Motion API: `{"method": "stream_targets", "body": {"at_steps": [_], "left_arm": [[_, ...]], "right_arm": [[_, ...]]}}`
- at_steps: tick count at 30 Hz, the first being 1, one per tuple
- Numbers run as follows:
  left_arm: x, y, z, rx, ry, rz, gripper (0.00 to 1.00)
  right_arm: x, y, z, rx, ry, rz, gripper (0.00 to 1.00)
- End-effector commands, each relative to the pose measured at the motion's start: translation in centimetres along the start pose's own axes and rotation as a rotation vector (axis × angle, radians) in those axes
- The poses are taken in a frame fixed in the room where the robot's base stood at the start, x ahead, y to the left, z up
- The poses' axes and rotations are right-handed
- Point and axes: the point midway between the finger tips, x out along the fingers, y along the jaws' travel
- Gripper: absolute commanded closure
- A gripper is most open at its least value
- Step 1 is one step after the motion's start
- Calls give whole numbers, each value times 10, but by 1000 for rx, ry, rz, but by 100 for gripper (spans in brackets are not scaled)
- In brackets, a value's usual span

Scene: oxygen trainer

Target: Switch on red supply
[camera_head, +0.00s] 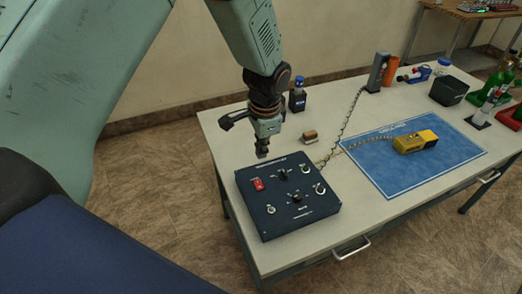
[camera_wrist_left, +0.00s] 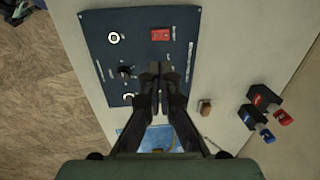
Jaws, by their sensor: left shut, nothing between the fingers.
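A dark blue control box (camera_head: 310,217) lies on the white table. It carries a red rocker switch (camera_head: 258,184) near its left corner, black knobs and round metal sockets. In the left wrist view the red switch (camera_wrist_left: 160,34) sits at the top of the box (camera_wrist_left: 100,30), beyond my fingertips. My left gripper (camera_head: 262,152) is shut and empty, above the back left edge of the box, pointing down. In the left wrist view its closed fingertips (camera_wrist_left: 160,68) overlap the panel; I cannot tell the exact height. My right gripper is not in view.
A blue mat (camera_head: 372,178) with a yellow device (camera_head: 415,141) lies right of the box. A small brown block (camera_head: 310,136) and a dark bottle (camera_head: 297,95) stand behind it. A coiled cord runs to a grey handset (camera_head: 377,72). More bottles crowd the far right.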

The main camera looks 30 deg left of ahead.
Motion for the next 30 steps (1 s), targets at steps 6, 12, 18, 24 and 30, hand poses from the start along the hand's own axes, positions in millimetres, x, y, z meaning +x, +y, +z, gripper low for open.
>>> {"method": "stream_targets", "body": {"at_steps": [6,12,18,24,30], "left_arm": [[0,-13,0,0,3,0,100],[-2,-13,0,1,2,0,100],[10,-12,0,0,0,2,100],[46,-12,0,1,0,2,100],[83,-12,0,0,0,2,100]], "right_arm": [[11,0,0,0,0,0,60],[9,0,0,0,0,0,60],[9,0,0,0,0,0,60],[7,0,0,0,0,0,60],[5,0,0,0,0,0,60]]}}
